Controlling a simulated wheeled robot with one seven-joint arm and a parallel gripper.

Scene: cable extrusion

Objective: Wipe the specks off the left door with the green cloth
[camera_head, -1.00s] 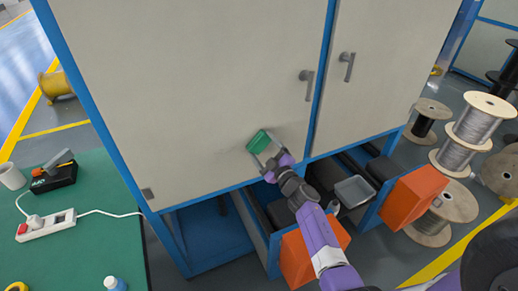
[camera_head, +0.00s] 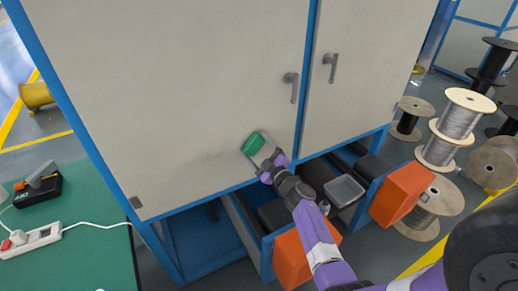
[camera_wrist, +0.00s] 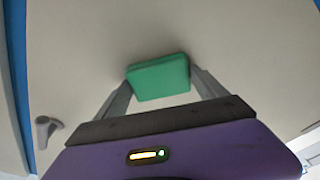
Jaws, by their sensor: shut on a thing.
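The left door (camera_head: 170,95) is a large beige panel with a blue frame and a grey handle at its right edge. Faint dark smudges show on its lower part, left of my gripper; single specks are too small to make out. My gripper (camera_head: 257,146) is at the lower right of the left door, shut on the green cloth (camera_head: 252,143). In the wrist view the cloth (camera_wrist: 158,77) is a green block between the two fingers, against or very close to the door surface; I cannot tell if it touches.
The right door (camera_head: 355,70) is beside it. Below, open drawers with orange fronts (camera_head: 402,194) jut out, one holding a grey tray (camera_head: 344,190). A green table (camera_head: 85,255) with a power strip (camera_head: 30,240) stands at left. Wire spools (camera_head: 462,115) stand at right.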

